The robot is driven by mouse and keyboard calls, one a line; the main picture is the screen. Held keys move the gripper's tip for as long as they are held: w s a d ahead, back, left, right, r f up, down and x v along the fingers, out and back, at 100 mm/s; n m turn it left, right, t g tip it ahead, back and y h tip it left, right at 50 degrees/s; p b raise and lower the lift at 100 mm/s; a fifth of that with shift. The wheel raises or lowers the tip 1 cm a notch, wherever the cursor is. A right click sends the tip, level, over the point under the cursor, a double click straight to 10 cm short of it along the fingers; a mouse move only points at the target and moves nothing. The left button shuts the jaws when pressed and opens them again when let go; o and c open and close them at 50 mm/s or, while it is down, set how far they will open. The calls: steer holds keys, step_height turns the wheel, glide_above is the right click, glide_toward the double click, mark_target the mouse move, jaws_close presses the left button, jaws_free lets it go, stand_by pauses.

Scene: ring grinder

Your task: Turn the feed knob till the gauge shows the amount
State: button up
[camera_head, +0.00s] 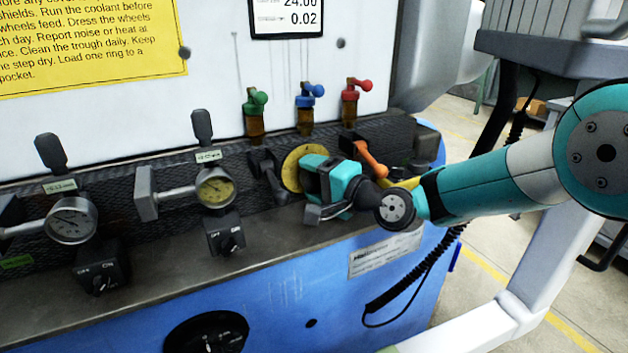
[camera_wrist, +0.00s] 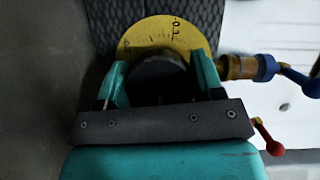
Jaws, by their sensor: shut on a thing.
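The feed knob (camera_wrist: 160,75) is a dark round knob in front of a yellow graduated disc (camera_wrist: 145,33). In the wrist view my gripper (camera_wrist: 162,82) has its teal fingers on both sides of the knob, shut on it. In the head view the gripper (camera_head: 312,178) hides the knob, and only the left part of the yellow disc (camera_head: 291,166) shows. A round gauge with a yellowish face (camera_head: 214,188) sits to the left, and another with a pale face (camera_head: 72,219) farther left. Their needles are too small to read surely. A display (camera_head: 287,18) shows 24.00 and 0.02.
Green (camera_head: 256,100), blue (camera_head: 309,92) and red (camera_head: 355,88) valve handles stand above the gripper. An orange lever (camera_head: 371,158) is close on its right. Black switches (camera_head: 225,236) sit on the ledge at left. A cable (camera_head: 408,278) hangs below my arm.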

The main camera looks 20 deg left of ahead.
stand_by(0.4)
steer(key=o, duration=0.9)
steer(key=b+v, duration=0.3)
steer(key=v, duration=1.4)
steer(key=shift+d+b, duration=0.25)
steer(key=shift+b, duration=0.15)
